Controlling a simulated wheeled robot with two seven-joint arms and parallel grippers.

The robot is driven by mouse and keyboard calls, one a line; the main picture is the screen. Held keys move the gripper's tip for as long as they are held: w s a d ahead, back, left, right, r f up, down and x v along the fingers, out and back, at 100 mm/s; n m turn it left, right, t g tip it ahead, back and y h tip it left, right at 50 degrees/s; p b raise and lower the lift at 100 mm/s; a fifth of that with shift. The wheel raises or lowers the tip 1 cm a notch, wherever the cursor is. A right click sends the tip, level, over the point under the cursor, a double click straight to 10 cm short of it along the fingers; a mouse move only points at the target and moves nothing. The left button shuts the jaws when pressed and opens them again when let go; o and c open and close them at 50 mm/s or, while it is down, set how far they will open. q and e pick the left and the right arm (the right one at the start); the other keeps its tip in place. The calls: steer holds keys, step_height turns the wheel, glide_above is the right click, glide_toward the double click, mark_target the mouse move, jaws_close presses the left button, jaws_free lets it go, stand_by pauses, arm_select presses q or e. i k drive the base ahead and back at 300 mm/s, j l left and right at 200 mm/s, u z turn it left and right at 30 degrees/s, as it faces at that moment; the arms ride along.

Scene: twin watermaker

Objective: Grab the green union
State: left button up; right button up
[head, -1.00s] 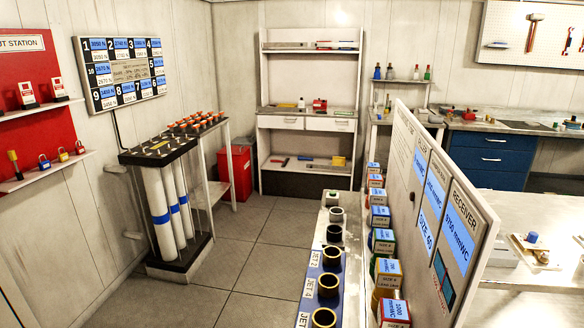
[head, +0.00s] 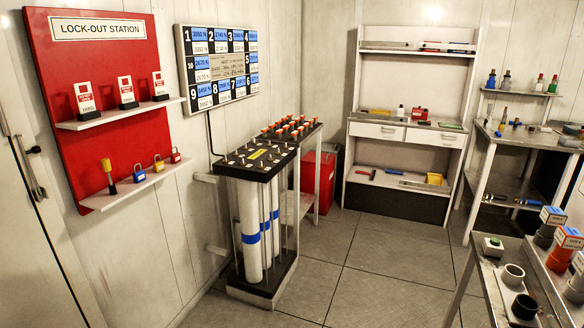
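I cannot pick out a green union with certainty in the head view. A small grey box with a green top (head: 494,245) stands on the table at the lower right, beside a grey ring-shaped fitting (head: 513,274) and a black one (head: 524,306). A small green-topped bottle (head: 553,85) stands on the high shelf at the far right. Neither of my grippers is in view.
A rack of white cylinders (head: 262,225) stands left of centre. A red lock-out board (head: 95,130) hangs at left. A red bin (head: 319,187) and a shelf unit (head: 408,137) stand at the back. The floor (head: 365,275) is clear in the middle.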

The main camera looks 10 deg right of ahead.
mark_target(552, 89)
steer(key=i+z, duration=0.35)
steer(key=i, duration=0.3)
steer(key=i+j+z, duration=0.25)
steer(key=i+z, duration=0.15)
steer(key=i, duration=0.2)
steer(key=i+l+z, duration=0.25)
steer(key=i, duration=0.55)
steer(key=i+j+z, duration=0.25)
steer(key=i, duration=0.55)
steer(key=i+j+z, duration=0.1)
steer(key=i+z, duration=0.15)
steer(key=i, duration=0.55)
steer(key=i+l+z, duration=0.3)
steer(key=i, duration=0.65)
steer(key=i+z, duration=0.25)
steer(key=i, duration=0.65)
